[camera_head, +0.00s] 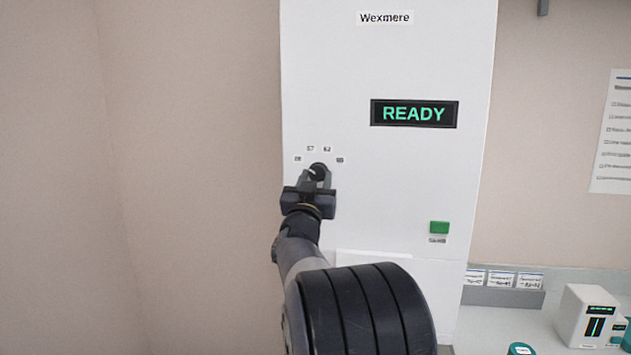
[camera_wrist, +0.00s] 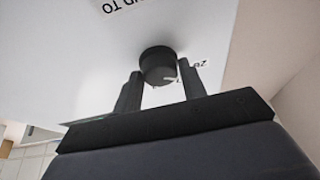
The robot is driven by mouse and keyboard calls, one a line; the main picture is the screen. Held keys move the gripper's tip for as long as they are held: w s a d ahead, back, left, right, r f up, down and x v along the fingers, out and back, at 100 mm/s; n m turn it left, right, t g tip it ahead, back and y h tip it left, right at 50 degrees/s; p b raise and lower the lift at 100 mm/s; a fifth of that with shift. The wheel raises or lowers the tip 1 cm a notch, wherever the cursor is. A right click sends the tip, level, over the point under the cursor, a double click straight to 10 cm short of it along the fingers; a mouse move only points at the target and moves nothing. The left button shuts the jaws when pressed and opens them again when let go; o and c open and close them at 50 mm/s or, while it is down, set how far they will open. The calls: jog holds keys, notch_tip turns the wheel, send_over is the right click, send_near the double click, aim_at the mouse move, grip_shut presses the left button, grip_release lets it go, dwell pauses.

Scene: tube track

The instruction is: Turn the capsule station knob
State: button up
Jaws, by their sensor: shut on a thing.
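The capsule station (camera_head: 400,180) is a tall white panel marked "Wexmere", with a dark display (camera_head: 414,113) showing "READY" in green. Its black round knob (camera_head: 319,167) is low on the panel's left side, under an arc of small number labels, two reading 57 and 62. My gripper (camera_head: 316,176) is at the knob from below and hides part of it. In the wrist view the knob (camera_wrist: 157,62) sits between my two fingers, which are shut on it. A small white mark shows at the knob, but I cannot tell which number it points to.
A green button (camera_head: 439,227) with a small label is at the panel's lower right. A counter with a grey label rack (camera_head: 503,297) and a small white device (camera_head: 592,318) is at the lower right. Bare wall (camera_head: 190,150) lies left of the panel.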

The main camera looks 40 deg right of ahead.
jog(key=m+g+h, duration=0.1)
jog(key=m, duration=0.3)
jog(key=shift+w+a+g+b, duration=0.1)
jog(key=shift+g+b, duration=0.25)
jog(key=shift+g, duration=0.05)
jog(key=shift+w+a+r+m+g+h+p, duration=0.1)
jog(key=shift+m+g+h+p, duration=0.15)
jog(key=shift+m+g, duration=1)
jog(key=shift+m+g+h+p, duration=0.1)
jog(key=shift+m+g+h, duration=0.2)
jog(key=shift+m, duration=1.85)
jog(key=o, duration=1)
jog(key=shift+c, duration=0.2)
